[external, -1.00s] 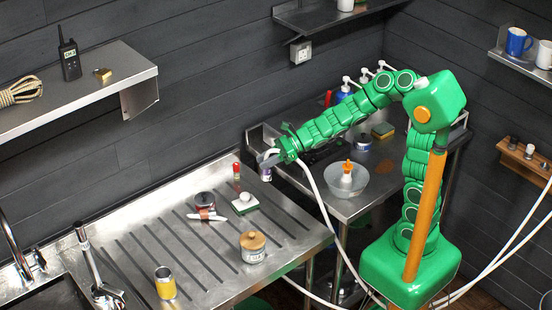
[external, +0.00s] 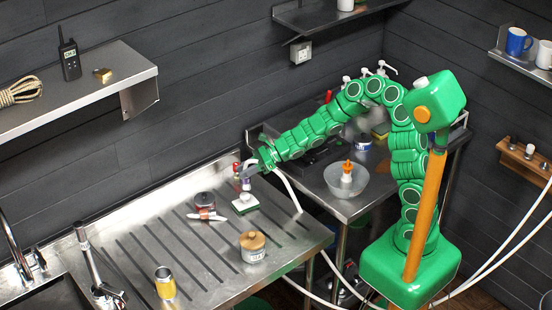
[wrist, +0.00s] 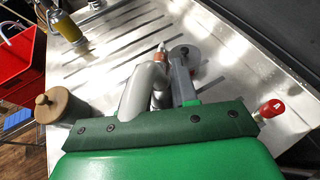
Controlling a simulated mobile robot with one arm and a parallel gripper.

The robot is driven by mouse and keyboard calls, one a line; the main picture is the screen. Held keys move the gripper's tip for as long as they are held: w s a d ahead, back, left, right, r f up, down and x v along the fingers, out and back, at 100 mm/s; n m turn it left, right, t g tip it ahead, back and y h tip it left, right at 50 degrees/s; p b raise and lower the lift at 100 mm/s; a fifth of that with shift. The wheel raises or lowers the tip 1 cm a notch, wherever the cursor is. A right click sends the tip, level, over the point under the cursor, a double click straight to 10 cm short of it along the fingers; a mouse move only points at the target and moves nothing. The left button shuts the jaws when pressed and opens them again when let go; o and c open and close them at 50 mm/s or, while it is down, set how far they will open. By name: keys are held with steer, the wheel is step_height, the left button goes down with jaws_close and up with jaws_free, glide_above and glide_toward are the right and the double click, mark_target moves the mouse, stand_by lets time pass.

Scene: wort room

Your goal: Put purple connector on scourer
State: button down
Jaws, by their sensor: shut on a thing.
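My gripper (external: 245,172) is over the ribbed steel drainboard, pointing down and left.
A red-topped item (external: 237,169) stands close behind my gripper. A dark tin (external: 204,200) and a white tool (external: 207,216) lie left of the scourer. A wooden-lidded jar (external: 253,246) and yellow can (external: 165,283) stand nearer the front.

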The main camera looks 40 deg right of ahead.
steer(key=shift+w+a+f, duration=0.1)
steer(key=shift+w+f, duration=0.05)
steer(key=shift+f, duration=0.1)
steer(key=shift+w+f, duration=0.1)
steer(key=shift+f, duration=1.4)
steer(key=shift+f, duration=0.15)
steer(key=c, duration=0.9)
jaws_free()
steer(key=shift+o, duration=0.2)
steer(key=shift+r, duration=0.2)
steer(key=v, duration=1.2)
steer(key=shift+f, duration=0.1)
